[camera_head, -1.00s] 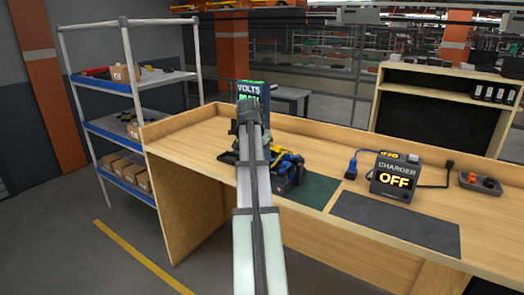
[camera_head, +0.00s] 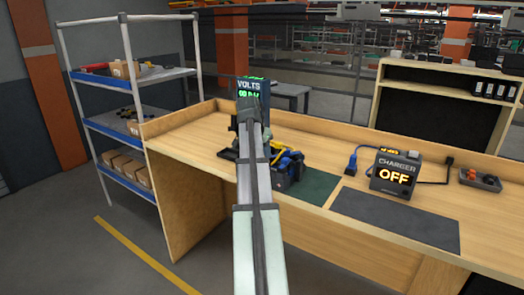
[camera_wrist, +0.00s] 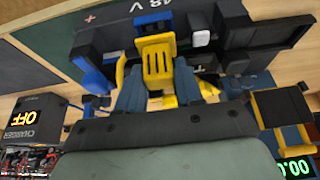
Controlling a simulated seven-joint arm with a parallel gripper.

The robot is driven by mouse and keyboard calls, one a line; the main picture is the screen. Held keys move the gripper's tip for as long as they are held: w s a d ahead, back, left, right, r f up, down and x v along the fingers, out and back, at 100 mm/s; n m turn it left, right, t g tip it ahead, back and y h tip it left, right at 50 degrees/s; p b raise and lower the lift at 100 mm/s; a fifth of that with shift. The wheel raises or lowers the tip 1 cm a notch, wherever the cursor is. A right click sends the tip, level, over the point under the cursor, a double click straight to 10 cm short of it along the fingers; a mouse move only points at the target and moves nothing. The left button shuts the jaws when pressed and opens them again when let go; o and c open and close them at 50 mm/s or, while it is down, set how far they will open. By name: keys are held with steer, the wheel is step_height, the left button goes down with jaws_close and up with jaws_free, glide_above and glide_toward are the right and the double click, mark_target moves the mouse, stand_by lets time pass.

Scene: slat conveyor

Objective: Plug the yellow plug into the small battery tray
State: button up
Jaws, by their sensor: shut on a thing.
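The yellow plug (camera_wrist: 158,60) is between the two blue fingers of my gripper (camera_wrist: 159,78), which is shut on it. The plug's far end meets the front of the dark battery tray (camera_wrist: 112,42), marked "48 V"; I cannot tell whether it is seated or only against it. In the head view the battery tray (camera_head: 291,178) stands on the bench, partly behind my arm. My gripper and the plug are mostly hidden there by my arm.
A charger (camera_head: 395,174) reading "OFF" stands to the right, with a blue connector (camera_head: 351,164) on its cable. A volts display (camera_head: 250,88) is behind my arm. A dark mat (camera_head: 397,219) lies clear at the bench front. A small tray (camera_head: 480,180) sits far right.

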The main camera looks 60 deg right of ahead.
steer(key=shift+f, duration=0.8)
steer(key=o, duration=1.1)
step_height(320, 180, up, 12)
steer(key=shift+w+d+f, duration=0.1)
steer(key=w+d+n, duration=0.2)
steer(key=d, duration=0.5)
steer(key=w+d+n+t, duration=0.1)
steer(key=w+d+n, duration=0.1)
steer(key=d, duration=0.6)
steer(key=w+d+n+t, duration=0.1)
steer(key=w+d+n, duration=0.1)
steer(key=d, duration=0.6)
steer(key=shift+w+d+y, duration=0.25)
steer(key=shift+w+y, duration=0.15)
steer(key=shift+w, duration=0.25)
